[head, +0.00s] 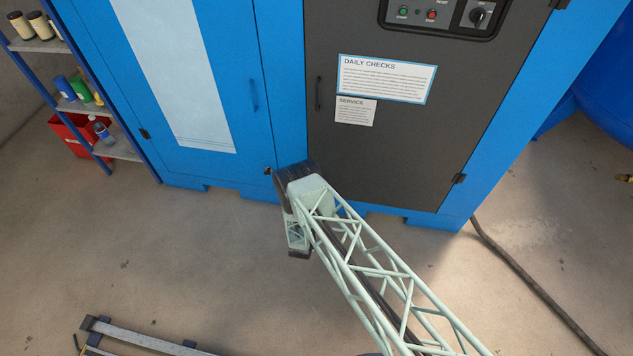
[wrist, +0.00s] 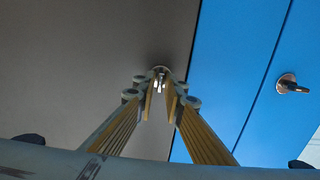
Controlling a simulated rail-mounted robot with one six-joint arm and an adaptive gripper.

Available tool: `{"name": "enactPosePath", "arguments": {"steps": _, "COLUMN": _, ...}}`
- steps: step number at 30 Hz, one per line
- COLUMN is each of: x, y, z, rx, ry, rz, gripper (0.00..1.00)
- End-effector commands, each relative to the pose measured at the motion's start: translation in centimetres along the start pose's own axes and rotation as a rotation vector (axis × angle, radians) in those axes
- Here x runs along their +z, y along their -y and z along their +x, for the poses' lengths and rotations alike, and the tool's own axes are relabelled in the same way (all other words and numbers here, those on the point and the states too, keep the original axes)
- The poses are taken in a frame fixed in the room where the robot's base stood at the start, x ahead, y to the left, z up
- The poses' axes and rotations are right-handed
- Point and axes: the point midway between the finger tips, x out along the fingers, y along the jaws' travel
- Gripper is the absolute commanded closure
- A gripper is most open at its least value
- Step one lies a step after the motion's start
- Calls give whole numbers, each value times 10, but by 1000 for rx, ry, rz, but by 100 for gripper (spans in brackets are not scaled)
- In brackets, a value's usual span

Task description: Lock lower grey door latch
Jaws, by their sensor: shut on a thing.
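The grey door (head: 390,130) is shut, on the right half of the blue cabinet in the head view. In the wrist view the grey door (wrist: 80,65) fills the left side. Its lower latch (wrist: 160,72), a small round base with a pale metal lever, sits near the door's edge beside the blue panel. My gripper (wrist: 161,92) has both fingertips closed in on the latch lever, which shows between them. In the head view my arm's end covers this latch and the fingers.
A similar latch (wrist: 289,84) is on the blue door, also visible in the head view (head: 267,170). Shelves (head: 75,100) stand at the left. A dark hose (head: 530,280) lies on the floor at the right. Metal bars (head: 140,338) lie at the lower left.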

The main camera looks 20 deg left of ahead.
Motion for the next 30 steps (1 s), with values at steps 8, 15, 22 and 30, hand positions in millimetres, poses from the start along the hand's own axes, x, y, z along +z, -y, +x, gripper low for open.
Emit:
{"name": "enactPosePath", "arguments": {"steps": 8, "x": 0, "y": 0, "z": 0, "rx": 0, "ry": 0, "rz": 71, "gripper": 100}}
{"name": "enactPosePath", "arguments": {"steps": 15, "x": 0, "y": -1, "z": 0, "rx": 0, "ry": 1, "rz": 205, "gripper": 100}}
{"name": "enactPosePath", "arguments": {"steps": 22, "x": 0, "y": -1, "z": 0, "rx": 0, "ry": 1, "rz": 378, "gripper": 100}}
{"name": "enactPosePath", "arguments": {"steps": 30, "x": 0, "y": -2, "z": 0, "rx": 0, "ry": 1, "rz": 590, "gripper": 100}}
